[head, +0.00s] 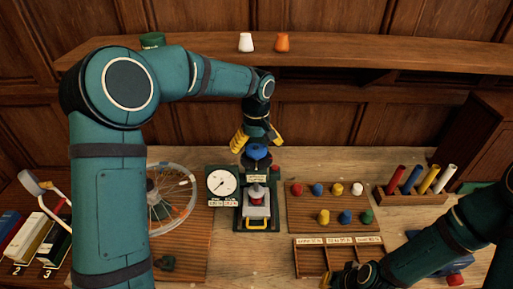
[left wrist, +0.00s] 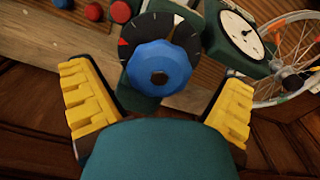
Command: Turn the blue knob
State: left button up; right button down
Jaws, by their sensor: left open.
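The blue knob (head: 257,152) is a faceted blue cap on top of a dark green device (head: 262,221) in the middle of the bench. In the left wrist view the blue knob (left wrist: 158,68) sits over a black dial disc (left wrist: 187,40) with tick marks and a red mark. My left gripper (head: 256,139) has yellow fingers and is just behind and above the knob. In the left wrist view my left gripper (left wrist: 160,100) is open, with a finger on each side and clear gaps to the knob. My right gripper (head: 352,276) is low at the front, partly cut off, its jaws unclear.
A white-faced gauge (head: 222,182) stands left of the device, near a spoked wheel (head: 171,198). A board of coloured pegs (head: 329,203) and a compartment tray (head: 339,257) lie right. A rack of coloured tubes (head: 412,197) stands farther right. A shelf (head: 330,52) runs behind.

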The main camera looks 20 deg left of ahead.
pick_arm(q)
jog(key=shift+f, duration=0.35)
jog(key=c, duration=1.2)
jog(key=shift+m, duration=0.3)
